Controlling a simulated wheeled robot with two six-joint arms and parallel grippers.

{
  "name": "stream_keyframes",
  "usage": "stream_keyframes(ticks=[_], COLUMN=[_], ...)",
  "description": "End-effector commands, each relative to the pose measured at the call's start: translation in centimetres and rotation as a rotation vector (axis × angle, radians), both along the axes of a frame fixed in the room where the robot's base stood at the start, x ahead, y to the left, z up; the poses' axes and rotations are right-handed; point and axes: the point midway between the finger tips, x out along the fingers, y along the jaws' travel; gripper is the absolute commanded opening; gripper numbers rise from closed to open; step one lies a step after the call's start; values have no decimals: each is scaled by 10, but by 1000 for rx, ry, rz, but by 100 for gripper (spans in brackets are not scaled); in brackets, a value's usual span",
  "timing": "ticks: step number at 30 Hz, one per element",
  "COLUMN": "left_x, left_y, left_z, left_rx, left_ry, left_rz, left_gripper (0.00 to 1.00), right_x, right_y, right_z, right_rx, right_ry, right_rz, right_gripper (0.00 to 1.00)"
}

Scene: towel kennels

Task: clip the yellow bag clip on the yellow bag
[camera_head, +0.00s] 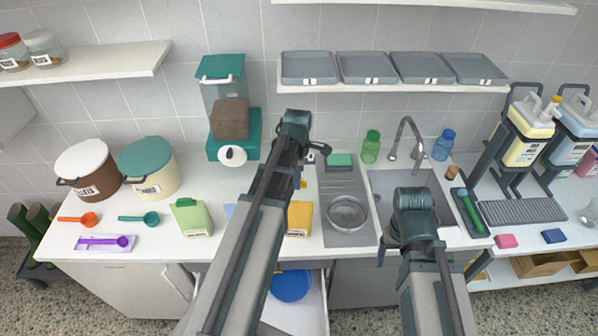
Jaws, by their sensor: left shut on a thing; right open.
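The yellow bag (299,219) stands on the counter, with its left side hidden behind my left arm. My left gripper (303,176) is beyond the bag, near its top in the picture, mostly hidden by its own wrist. It is shut on a small yellow piece, which looks like the yellow bag clip (303,184). The clip appears apart from the bag. My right gripper (383,246) is open, near the front edge of the sink, mostly hidden by its own wrist.
A green bag (192,217) stands to the left; a blue bag (229,211) is mostly behind my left arm. A metal bowl (347,213) sits on the drainboard, right of the yellow bag. An open drawer with a blue bowl (291,285) juts out below.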

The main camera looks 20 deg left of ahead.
Motion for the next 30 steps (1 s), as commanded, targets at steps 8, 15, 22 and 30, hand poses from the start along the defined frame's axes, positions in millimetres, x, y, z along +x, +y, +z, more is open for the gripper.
stream_keyframes(ticks=[8,15,22,30], left_x=[0,0,0,0], left_y=[0,0,0,0], left_z=[-7,-24,-46,-67], left_rx=[0,0,0,0], left_ry=[0,0,0,0], left_rz=[-1,-1,-1,-1], left_gripper=[0,0,0,0], right_x=[0,0,0,1], right_y=[0,0,0,0], right_z=[-7,-24,-46,-67], right_rx=[0,0,1,1], right_ry=[0,-1,-2,-3], right_rz=[0,-2,-4,-6], right_gripper=[80,80,80,80])
